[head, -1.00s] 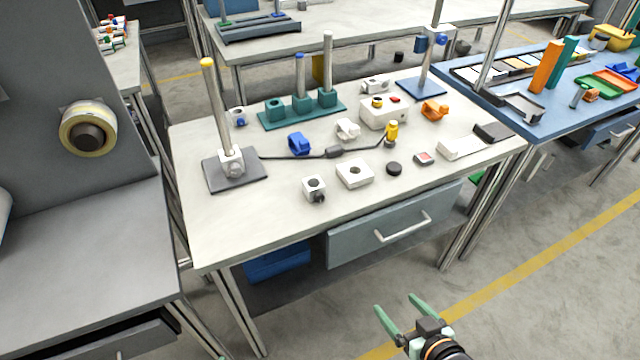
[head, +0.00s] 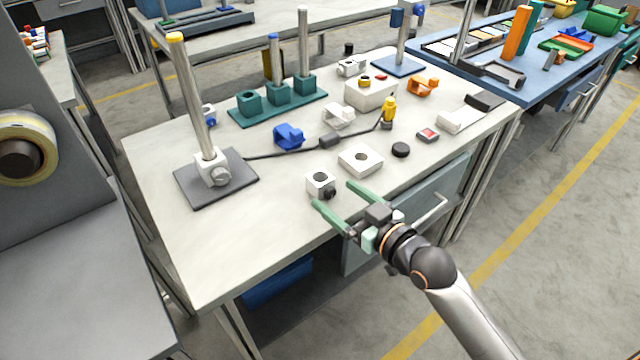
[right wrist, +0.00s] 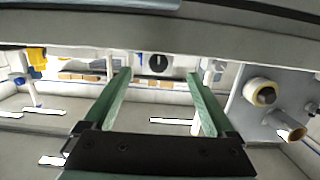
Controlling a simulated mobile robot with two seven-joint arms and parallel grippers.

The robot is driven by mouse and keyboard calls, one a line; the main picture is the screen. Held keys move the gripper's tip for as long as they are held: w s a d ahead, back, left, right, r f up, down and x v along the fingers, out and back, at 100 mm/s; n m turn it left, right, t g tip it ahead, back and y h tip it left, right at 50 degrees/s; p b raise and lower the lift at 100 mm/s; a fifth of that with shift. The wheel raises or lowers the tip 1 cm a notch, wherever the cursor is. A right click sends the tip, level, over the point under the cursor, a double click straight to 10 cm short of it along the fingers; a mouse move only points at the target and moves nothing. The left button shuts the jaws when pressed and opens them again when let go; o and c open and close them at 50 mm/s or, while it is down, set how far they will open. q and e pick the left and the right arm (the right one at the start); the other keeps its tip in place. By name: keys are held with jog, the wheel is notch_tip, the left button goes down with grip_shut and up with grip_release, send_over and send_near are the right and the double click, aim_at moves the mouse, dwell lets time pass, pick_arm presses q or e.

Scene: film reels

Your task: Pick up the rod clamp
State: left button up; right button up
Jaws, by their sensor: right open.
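The rod clamp appears to be the small white block (head: 318,186) with a round hole in its top and a dark knob on its side. It stands upright near the front edge of the light worktable (head: 270,222). My right gripper (head: 333,194) is open and empty. In the head view its green fingertips point at the block from the front right and overlap the table edge; height and contact are unclear. The right wrist view shows the open fingers (right wrist: 157,77) below a grey band; I cannot make out the block there. My left gripper is not in view.
A white square block (head: 361,171) and a black puck (head: 400,150) lie close on the right. A rod stand (head: 190,185) stands on the left, with a cable behind. Blue (head: 289,136), white (head: 338,117) and orange clips (head: 421,86) lie farther back. The front left tabletop is clear.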

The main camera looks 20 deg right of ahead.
aim_at(328, 189)
jog(key=shift+b+x, duration=0.55)
jog(key=shift+x, duration=2.55)
jog(key=shift+d+f, duration=0.15)
jog(key=shift+c, duration=0.3)
grip_shut()
